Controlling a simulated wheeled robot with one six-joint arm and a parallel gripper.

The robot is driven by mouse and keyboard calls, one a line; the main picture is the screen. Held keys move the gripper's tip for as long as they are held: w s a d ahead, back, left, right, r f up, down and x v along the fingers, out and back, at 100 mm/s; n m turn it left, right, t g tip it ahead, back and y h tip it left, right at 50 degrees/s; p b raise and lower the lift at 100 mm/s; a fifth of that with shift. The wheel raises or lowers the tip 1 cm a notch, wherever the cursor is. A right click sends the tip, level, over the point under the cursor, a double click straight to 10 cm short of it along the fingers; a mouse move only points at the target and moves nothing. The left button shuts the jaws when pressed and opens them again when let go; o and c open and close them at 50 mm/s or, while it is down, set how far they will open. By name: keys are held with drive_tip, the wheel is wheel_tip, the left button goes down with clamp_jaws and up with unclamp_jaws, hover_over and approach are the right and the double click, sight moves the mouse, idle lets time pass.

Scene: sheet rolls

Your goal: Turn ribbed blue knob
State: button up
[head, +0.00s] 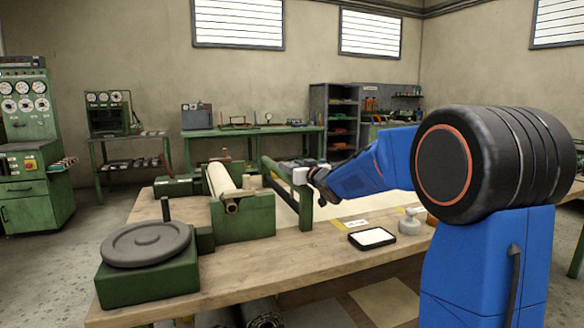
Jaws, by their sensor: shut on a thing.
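My gripper (314,179) is at the end of the blue arm, in the middle of the head view. It is at the near end of a green frame (305,210), close beside a pale block (300,175) on the frame's top. The gripper is small and dark here, and its fingers do not show clearly. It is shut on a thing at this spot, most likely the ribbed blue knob. No blue knob can be made out; the gripper and wrist cover that place.
A pale roll (220,180) lies in a green cradle (243,219) left of the gripper. A grey round plate on a green base (148,280) stands at the bench's front left. A black-rimmed tray (355,243) and a pale knobbed weight (409,226) lie below the arm.

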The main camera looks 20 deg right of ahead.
drive_tip(key=shift+a+m+h, duration=0.1)
drive_tip(key=shift+m+h, duration=1.25)
drive_tip(key=shift+h, duration=0.75)
drive_tip(key=shift+m+h, duration=1.35)
drive_tip(key=shift+h, duration=0.75)
drive_tip(key=shift+m+g+h, duration=1)
drive_tip(key=shift+m+h, duration=0.5)
drive_tip(key=shift+h, duration=0.7)
drive_tip(key=o, duration=1.1)
drive_tip(key=shift+c, duration=0.2)
drive_tip(key=v, duration=1.7)
drive_tip(key=shift+s, duration=0.2)
